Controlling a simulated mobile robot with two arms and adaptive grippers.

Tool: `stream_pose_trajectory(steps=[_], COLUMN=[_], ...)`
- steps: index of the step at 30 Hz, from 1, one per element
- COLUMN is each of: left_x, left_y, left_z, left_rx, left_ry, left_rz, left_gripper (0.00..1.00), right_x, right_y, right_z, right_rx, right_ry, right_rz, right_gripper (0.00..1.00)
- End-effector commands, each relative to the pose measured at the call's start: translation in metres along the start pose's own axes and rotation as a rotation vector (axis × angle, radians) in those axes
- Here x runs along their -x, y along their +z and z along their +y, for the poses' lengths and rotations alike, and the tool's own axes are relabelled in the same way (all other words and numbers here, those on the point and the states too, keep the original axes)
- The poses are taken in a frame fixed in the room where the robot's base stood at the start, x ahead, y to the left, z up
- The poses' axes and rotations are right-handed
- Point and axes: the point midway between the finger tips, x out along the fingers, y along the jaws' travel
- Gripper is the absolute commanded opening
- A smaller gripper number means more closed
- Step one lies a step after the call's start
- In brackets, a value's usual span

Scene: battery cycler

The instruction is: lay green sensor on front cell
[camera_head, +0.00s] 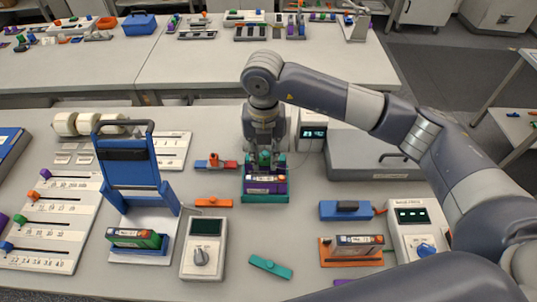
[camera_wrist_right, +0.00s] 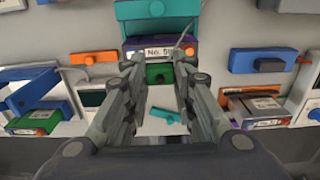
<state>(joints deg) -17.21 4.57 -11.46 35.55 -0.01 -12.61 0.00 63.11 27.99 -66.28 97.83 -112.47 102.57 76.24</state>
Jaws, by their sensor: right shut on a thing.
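My right gripper (camera_head: 265,156) points down at the middle of the table. It is shut on a small green sensor (camera_head: 265,161), mostly hidden by the fingers. In the right wrist view the fingers (camera_wrist_right: 160,76) stand on either side of the green sensor (camera_wrist_right: 158,74). A purple cell with a white label (camera_head: 265,183) sits on a teal tray (camera_head: 265,198) just in front of the gripper. I cannot tell whether the sensor touches this cell. A green cell (camera_head: 135,239) stands at front left, and another labelled cell (camera_head: 359,244) on an orange tray at front right. My left gripper is not in view.
A blue stand (camera_head: 138,163) rises at left. Meters (camera_head: 202,249) and (camera_head: 412,223) stand near the front. A blue block (camera_head: 346,210), an orange clip (camera_head: 213,202) and a teal clip (camera_head: 270,266) lie around the tray. A large grey case (camera_head: 372,155) is at back right.

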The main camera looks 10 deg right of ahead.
Motion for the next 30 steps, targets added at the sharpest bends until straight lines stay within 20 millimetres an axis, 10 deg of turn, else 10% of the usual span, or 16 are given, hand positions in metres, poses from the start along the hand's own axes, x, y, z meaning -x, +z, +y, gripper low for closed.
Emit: stream_pose_trajectory(steps=[30], left_x=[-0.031], left_y=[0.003], left_z=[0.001], left_rx=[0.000], left_ry=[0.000], left_rz=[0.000], left_gripper=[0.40], right_x=[-0.058], right_y=[0.000], right_z=[0.000], right_rx=[-0.012], right_ry=[-0.001], right_rz=[-0.001], right_gripper=[0.02])
